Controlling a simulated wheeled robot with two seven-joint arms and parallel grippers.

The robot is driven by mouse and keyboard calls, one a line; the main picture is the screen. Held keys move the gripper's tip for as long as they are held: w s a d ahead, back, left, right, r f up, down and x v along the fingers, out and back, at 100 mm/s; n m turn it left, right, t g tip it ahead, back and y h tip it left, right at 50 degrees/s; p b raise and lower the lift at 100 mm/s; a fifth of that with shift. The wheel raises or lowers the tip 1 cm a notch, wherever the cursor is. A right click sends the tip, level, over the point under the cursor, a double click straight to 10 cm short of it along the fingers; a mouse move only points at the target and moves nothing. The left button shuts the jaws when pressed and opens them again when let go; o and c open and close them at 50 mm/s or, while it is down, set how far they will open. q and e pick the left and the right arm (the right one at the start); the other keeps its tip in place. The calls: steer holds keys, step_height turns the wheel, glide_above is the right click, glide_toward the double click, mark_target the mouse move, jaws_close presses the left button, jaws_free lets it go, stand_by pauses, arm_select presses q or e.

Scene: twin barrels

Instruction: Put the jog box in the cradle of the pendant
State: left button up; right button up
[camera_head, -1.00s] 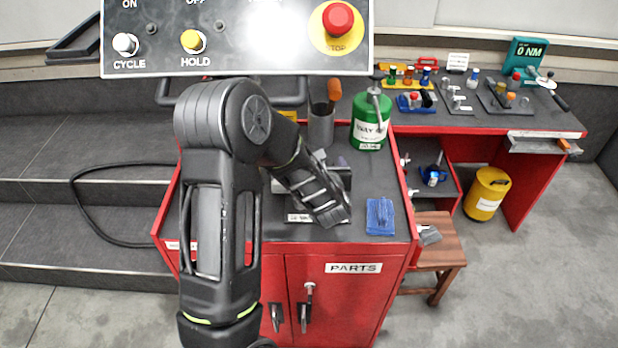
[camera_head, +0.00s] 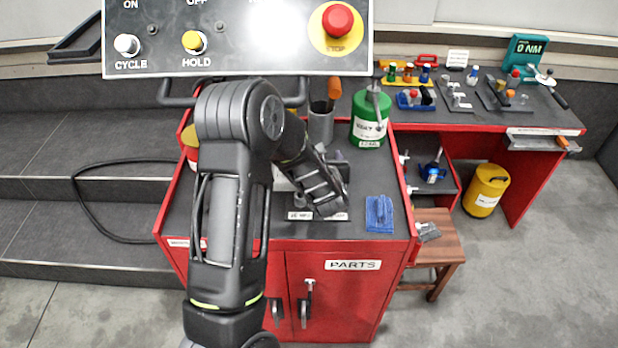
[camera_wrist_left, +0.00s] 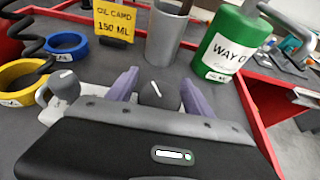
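The pendant panel (camera_head: 235,40), with CYCLE and HOLD knobs and a red STOP button, fills the upper left of the head view. I cannot make out its cradle. I cannot identify the jog box for sure; a black coiled cord (camera_wrist_left: 22,38) shows at the wrist view's upper left. My left gripper (camera_head: 326,192) is low over the red cart's top. In the wrist view its two purple fingers (camera_wrist_left: 158,85) are apart, with a dark knob-like piece (camera_wrist_left: 158,95) with a white mark between them. I see no clear grip on it. My right gripper is out of view.
Behind the fingers stand a grey cup (camera_wrist_left: 168,35) and a green oil can (camera_wrist_left: 228,45). Yellow (camera_wrist_left: 25,82) and blue (camera_wrist_left: 66,46) rings lie left. A blue item (camera_head: 379,213) lies on the cart (camera_head: 345,258). A bench with tools (camera_head: 470,118) is at right.

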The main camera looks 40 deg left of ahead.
arm_select(q)
jaws_close()
stand_by(0.4)
steer(key=shift+w+r, duration=0.1)
stand_by(0.3)
